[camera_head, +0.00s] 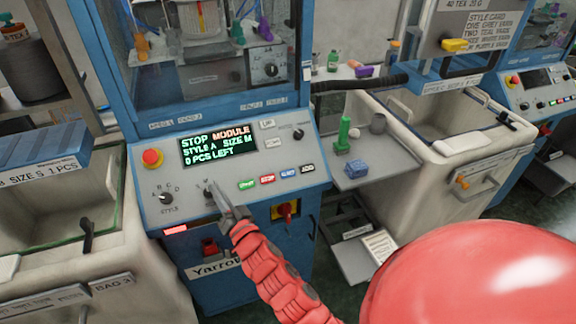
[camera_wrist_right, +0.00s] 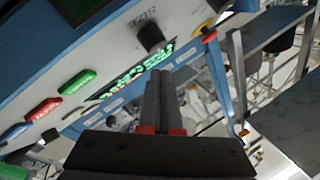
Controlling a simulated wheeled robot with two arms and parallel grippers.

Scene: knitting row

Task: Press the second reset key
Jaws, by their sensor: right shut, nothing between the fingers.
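A control panel (camera_head: 225,222) on the blue machine carries a row of green (camera_head: 247,184), red (camera_head: 267,179), blue (camera_head: 289,173) and black (camera_head: 307,168) keys. Their labels are too small to read surely. The green (camera_wrist_right: 77,81), red (camera_wrist_right: 42,108) and blue (camera_wrist_right: 13,131) keys also show in the right wrist view. My right gripper (camera_head: 220,192) is shut and empty, its tips by the SIZE knob (camera_wrist_right: 150,37), left of the green key. I cannot tell whether it touches the panel. My left gripper is not in view.
A red button (camera_head: 152,158) and the STYLE knob (camera_head: 166,198) are at the panel's left. A shelf (camera_head: 378,182) holds a green bottle (camera_head: 344,133). Another machine's panel (camera_head: 535,84) has similar keys.

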